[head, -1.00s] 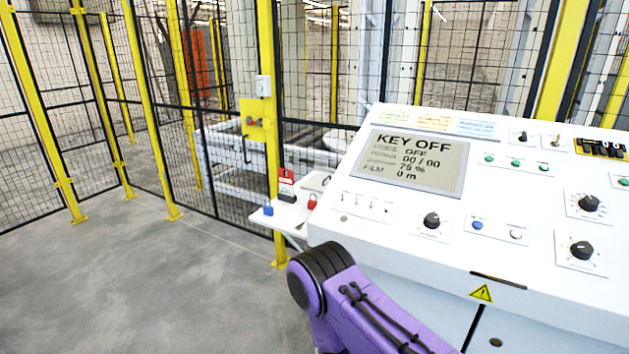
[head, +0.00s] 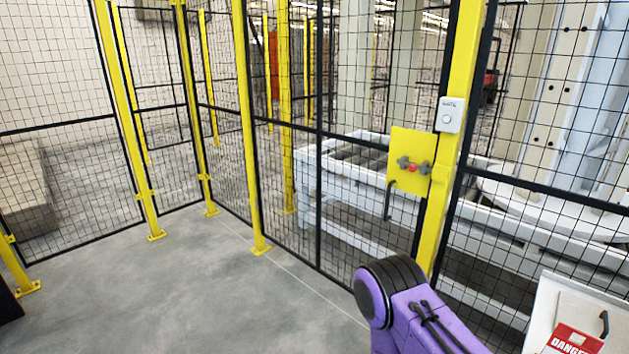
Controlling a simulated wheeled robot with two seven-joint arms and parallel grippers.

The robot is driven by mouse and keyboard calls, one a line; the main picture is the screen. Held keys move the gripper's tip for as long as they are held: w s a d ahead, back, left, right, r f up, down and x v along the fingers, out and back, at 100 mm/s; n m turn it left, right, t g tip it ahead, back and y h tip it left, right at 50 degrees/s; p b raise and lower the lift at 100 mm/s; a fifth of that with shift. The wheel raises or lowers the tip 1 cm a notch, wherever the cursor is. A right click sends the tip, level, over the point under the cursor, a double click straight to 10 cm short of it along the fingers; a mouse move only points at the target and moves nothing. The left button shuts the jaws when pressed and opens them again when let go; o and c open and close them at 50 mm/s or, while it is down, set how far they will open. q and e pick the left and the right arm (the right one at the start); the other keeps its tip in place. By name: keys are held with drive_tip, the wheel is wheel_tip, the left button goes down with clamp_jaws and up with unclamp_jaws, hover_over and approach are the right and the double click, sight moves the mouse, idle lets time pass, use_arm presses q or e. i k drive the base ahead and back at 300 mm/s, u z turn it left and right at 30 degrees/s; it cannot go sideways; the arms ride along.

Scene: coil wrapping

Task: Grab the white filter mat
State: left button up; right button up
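No white filter mat can be made out in the head view. A purple arm link of mine with a black joint shows at the lower right. Neither of my grippers is in the picture, so their state is hidden.
Yellow-post mesh fencing (head: 245,120) runs across the view. A yellow latch plate (head: 409,160) and a white button box (head: 450,115) sit by a post. Behind the mesh stands a white roller frame (head: 330,240). A red danger tag (head: 573,341) is at lower right. Grey floor (head: 190,290) is clear at left.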

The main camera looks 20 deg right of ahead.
sight(611, 328)
drive_tip(key=z, duration=0.05)
drive_tip(key=i, duration=1.55)
drive_tip(key=z, duration=3.95)
